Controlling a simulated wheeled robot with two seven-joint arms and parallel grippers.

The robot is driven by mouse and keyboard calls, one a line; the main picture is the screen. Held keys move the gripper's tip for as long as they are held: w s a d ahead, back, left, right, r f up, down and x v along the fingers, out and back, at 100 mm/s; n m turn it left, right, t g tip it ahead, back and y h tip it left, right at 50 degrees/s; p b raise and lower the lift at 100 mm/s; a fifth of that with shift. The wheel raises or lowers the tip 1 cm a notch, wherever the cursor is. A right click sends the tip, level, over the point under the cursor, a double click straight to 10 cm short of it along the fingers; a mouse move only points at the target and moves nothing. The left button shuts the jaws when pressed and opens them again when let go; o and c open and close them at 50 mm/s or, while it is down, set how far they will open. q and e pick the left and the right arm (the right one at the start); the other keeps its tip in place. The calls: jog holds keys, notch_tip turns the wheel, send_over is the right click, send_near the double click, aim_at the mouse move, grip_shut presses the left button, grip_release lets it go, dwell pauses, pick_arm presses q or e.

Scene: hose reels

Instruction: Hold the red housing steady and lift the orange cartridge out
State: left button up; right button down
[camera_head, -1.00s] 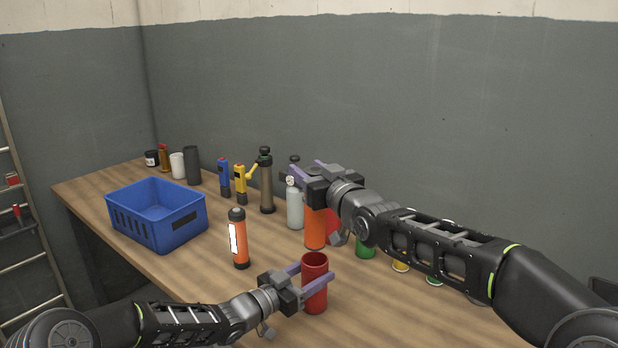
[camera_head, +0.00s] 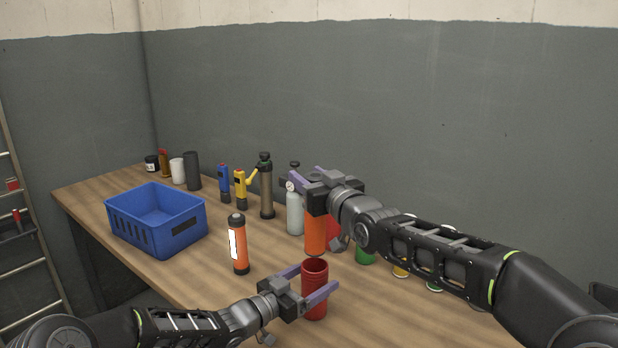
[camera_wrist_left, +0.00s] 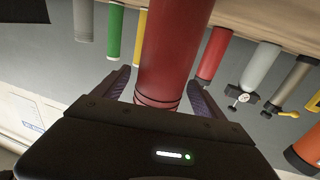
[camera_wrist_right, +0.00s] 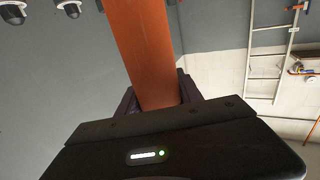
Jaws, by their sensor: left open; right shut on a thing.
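The red housing (camera_head: 315,302) stands upright on the bench, its top open and hollow. It also shows in the left wrist view (camera_wrist_left: 178,50). My left gripper (camera_head: 313,283) is open, with one finger on each side of the housing; in the left wrist view gaps show beside it. The orange cartridge (camera_head: 315,236) hangs upright from my right gripper (camera_head: 311,180), clear of the housing and higher up. It fills the space between the fingers in the right wrist view (camera_wrist_right: 148,50). The right gripper is shut on the cartridge's upper end, which the gripper hides.
A blue basket (camera_head: 185,228) stands at the left. An orange cylinder with a white label and black ends (camera_head: 240,250) stands between basket and housing. Several bottles and tools line the back, including a grey bottle (camera_head: 295,215). A green cylinder (camera_head: 365,256) stands under my right arm.

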pick_arm(q)
jog(key=v, duration=1.2)
